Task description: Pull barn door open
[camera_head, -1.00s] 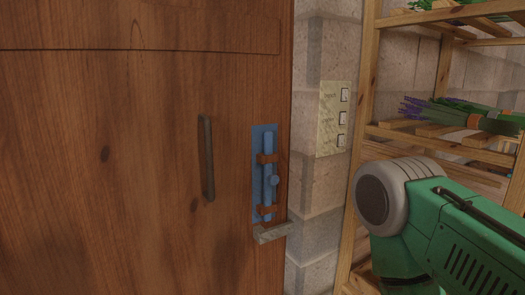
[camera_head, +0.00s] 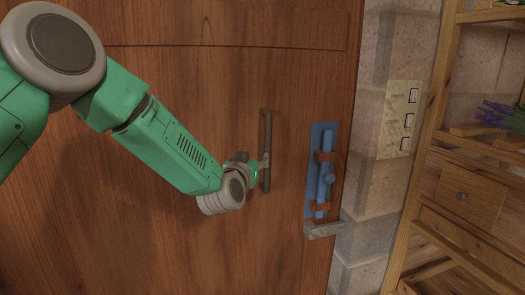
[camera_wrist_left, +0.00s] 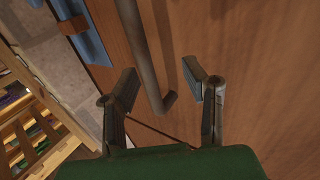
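The wooden barn door (camera_head: 130,230) fills most of the head view and looks shut against the stone wall. Its dark upright bar handle (camera_head: 266,125) is near the right side. My left gripper (camera_head: 261,165) is at the lower half of the handle. In the left wrist view, its two fingers (camera_wrist_left: 163,88) are spread apart, with the lower end of the handle (camera_wrist_left: 143,55) between them in the picture. Neither finger visibly presses on it. A blue sliding bolt (camera_head: 326,165) is mounted right of the handle. My right gripper is out of view.
A metal bracket (camera_head: 324,229) sits below the bolt at the door's edge. A paper sign (camera_head: 399,120) hangs on the stone wall (camera_head: 362,235). A wooden shelf rack (camera_head: 425,165) with herbs stands at the right.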

